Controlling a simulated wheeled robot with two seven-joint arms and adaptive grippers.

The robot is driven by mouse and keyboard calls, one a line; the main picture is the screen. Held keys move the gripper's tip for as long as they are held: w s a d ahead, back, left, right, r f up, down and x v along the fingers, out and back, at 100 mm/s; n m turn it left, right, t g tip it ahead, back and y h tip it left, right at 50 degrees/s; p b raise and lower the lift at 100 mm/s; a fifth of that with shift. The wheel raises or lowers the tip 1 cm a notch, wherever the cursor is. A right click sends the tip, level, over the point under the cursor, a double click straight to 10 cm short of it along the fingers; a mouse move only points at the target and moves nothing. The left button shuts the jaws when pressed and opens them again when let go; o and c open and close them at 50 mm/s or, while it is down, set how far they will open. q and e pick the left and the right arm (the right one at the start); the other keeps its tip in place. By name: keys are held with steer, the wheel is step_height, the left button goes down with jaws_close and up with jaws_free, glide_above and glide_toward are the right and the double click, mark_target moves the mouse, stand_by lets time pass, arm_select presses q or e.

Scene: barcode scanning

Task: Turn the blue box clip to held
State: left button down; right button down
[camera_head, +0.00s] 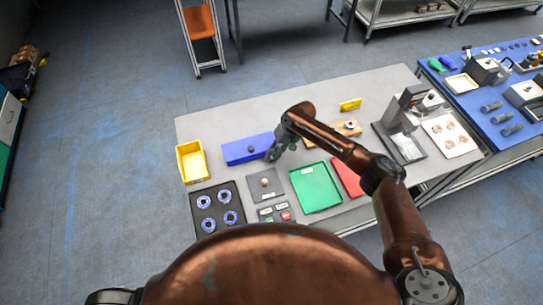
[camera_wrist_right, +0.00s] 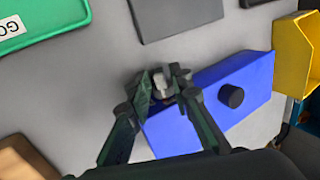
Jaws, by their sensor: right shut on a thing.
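The blue box (camera_head: 240,151) lies flat near the back of the grey table, with a dark round knob on its top. In the right wrist view the blue box (camera_wrist_right: 240,78) shows the black knob (camera_wrist_right: 231,96) clear of the fingers. My right gripper (camera_head: 273,154) reaches the right end of the box. In the wrist view the right gripper (camera_wrist_right: 163,88) is shut on a small grey metal clip (camera_wrist_right: 163,86) at that end of the box. The fingers partly hide the clip, so I cannot tell its position. My left gripper is not in view.
A yellow bin (camera_head: 192,162) stands left of the box. A black tray (camera_head: 217,209) with blue-ringed parts, a grey plate (camera_head: 265,186), a green tray (camera_head: 315,187) and a red tray (camera_head: 347,178) lie in front.

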steer(key=shift+d+f+g+y+b, duration=0.2)
steer(key=shift+g+y+b, duration=0.1)
steer(key=shift+y+b, duration=0.45)
steer(key=c, duration=2)
jaws_free()
steer(key=shift+c, duration=0.2)
steer(key=shift+r, duration=0.15)
